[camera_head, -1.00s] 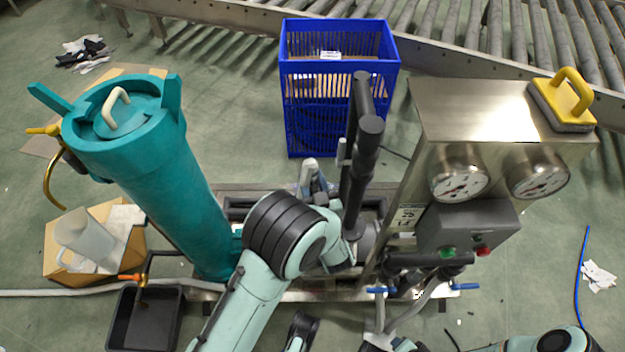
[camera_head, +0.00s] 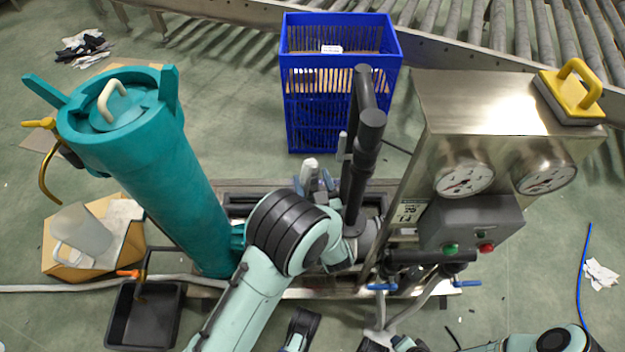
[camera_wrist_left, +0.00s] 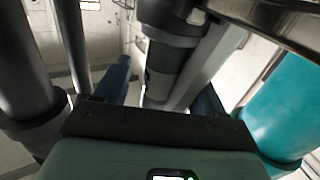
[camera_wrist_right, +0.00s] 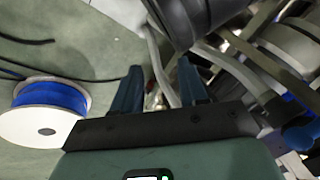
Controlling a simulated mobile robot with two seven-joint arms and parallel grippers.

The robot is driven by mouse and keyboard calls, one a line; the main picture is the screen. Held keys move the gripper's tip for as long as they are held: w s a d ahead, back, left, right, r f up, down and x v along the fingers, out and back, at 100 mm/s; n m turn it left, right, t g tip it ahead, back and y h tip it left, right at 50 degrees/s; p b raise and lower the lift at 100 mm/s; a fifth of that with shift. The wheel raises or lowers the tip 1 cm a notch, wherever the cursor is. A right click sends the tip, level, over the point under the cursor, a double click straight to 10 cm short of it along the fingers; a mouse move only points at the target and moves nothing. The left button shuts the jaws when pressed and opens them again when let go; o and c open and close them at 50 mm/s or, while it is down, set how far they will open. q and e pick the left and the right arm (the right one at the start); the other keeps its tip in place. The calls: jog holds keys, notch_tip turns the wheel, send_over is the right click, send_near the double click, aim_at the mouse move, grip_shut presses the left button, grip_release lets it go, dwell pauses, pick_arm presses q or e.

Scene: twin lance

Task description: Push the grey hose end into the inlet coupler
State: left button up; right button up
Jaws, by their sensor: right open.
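A grey hose (camera_head: 412,304) runs below the steel gauge cabinet (camera_head: 470,105), beside the blue-handled valves (camera_head: 383,287). It also shows beyond my right fingers in the right wrist view (camera_wrist_right: 160,70). I cannot make out its end or single out the inlet coupler. My right gripper (camera_wrist_right: 158,85) is open, with nothing clearly between its fingers; in the head view only part of it shows at the bottom edge. My left gripper (camera_wrist_left: 160,85) has its fingers apart around the line of a dark cylinder (camera_wrist_left: 165,65). I cannot tell whether they touch it.
A teal filter vessel (camera_head: 150,165) stands left of my left arm. A dark upright pipe (camera_head: 357,180) rises near the middle. A blue crate (camera_head: 340,75) stands behind. A black tray (camera_head: 145,318) lies at lower left. A blue spool (camera_wrist_right: 50,97) lies on the floor.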

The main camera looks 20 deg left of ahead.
pick_arm(q)
jog(key=p+v, duration=0.2)
jog(key=v, duration=1.1)
jog(key=shift+s, duration=0.2)
pick_arm(e)
jog(key=r, duration=0.1)
jog(key=s+r, duration=0.1)
jog(key=shift+a+r, duration=0.3)
jog(key=shift+r, duration=0.05)
pick_arm(q)
jog(key=shift+d, duration=0.15)
